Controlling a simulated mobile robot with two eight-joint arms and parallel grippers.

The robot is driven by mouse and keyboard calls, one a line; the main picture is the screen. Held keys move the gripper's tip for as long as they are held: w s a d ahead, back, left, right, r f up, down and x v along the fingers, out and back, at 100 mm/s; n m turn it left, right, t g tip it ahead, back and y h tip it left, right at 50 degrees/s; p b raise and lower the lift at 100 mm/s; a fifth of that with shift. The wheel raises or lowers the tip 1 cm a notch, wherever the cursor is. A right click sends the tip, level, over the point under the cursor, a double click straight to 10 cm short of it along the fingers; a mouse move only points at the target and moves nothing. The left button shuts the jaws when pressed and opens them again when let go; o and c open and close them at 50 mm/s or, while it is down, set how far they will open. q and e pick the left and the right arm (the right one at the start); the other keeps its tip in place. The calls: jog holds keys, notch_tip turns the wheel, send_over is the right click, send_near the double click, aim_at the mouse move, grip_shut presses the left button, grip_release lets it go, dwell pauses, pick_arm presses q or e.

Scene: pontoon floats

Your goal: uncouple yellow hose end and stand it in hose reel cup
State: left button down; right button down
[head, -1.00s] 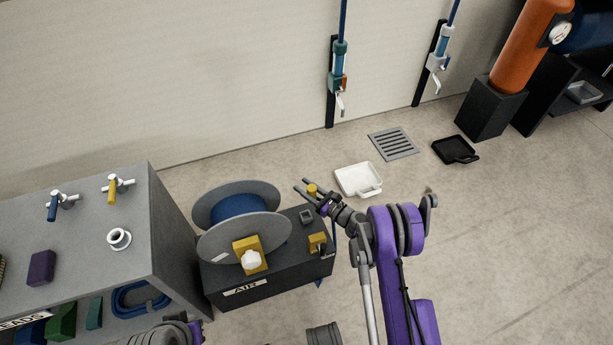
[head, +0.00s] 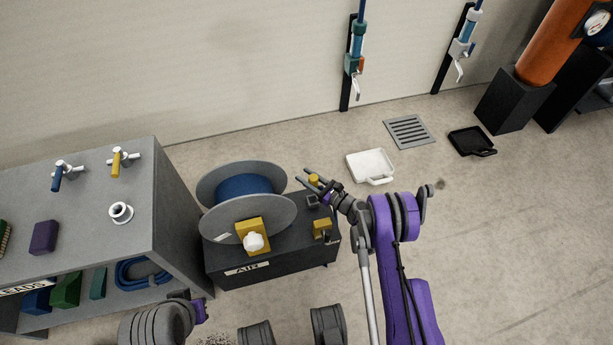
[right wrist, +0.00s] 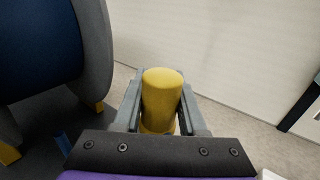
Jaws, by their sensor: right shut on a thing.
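My right gripper (head: 312,181) is shut on the yellow hose end (right wrist: 161,98), which stands upright between its fingers in the right wrist view. In the head view the yellow hose end (head: 314,179) shows just behind and apparently above a small grey cup (head: 312,201) on the reel's dark base. I cannot tell the height gap. The reel (head: 243,186) with blue hose is to the left of the gripper. A yellow block (head: 322,228) with a dark fitting sits at the base's right front. My left gripper is out of view; only part of that arm shows at the bottom.
A grey bench (head: 90,220) with valves stands left of the reel. A white tray (head: 371,167), a floor grate (head: 409,131) and a black tray (head: 471,141) lie on the floor behind and right. The floor at the right is clear.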

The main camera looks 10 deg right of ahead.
jog(key=shift+f+b, duration=0.6)
jog(key=shift+f, duration=1.9)
jog(key=shift+f, duration=1.9)
jog(key=shift+c, duration=1.9)
grip_release()
notch_tip(320, 180, up, 10)
jog(key=p, duration=0.2)
jog(key=shift+p, duration=0.4)
